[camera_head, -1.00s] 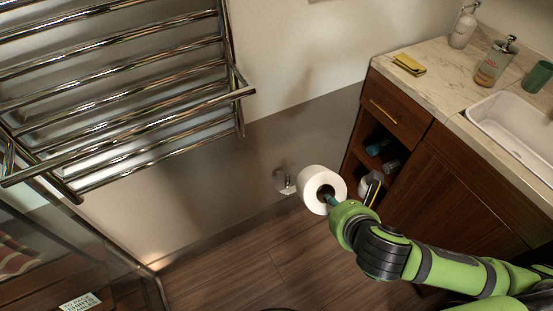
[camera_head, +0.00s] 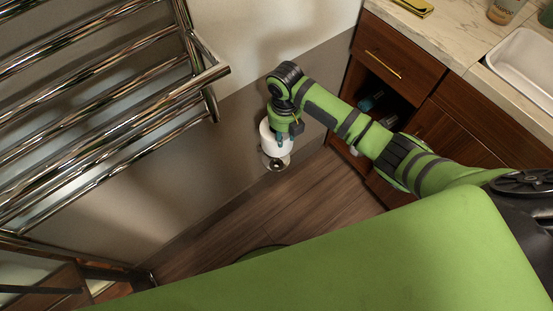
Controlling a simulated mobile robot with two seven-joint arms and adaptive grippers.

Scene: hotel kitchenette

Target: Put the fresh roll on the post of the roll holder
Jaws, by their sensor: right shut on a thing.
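The fresh roll (camera_head: 270,146) is white and hangs low beside the wall, below my right gripper (camera_head: 283,138). My right gripper points down and is shut on the roll, with its fingers over the roll's upper part. The roll holder (camera_head: 277,164) shows as a round chrome piece just below the roll. The roll and gripper hide its post, so I cannot tell whether the roll is around the post or only above it. My left gripper is not in view.
A chrome towel rail (camera_head: 120,95) juts out from the wall at the left of the roll. A dark wood cabinet (camera_head: 400,62) with an open shelf stands at the right. The wood floor (camera_head: 325,195) below is clear.

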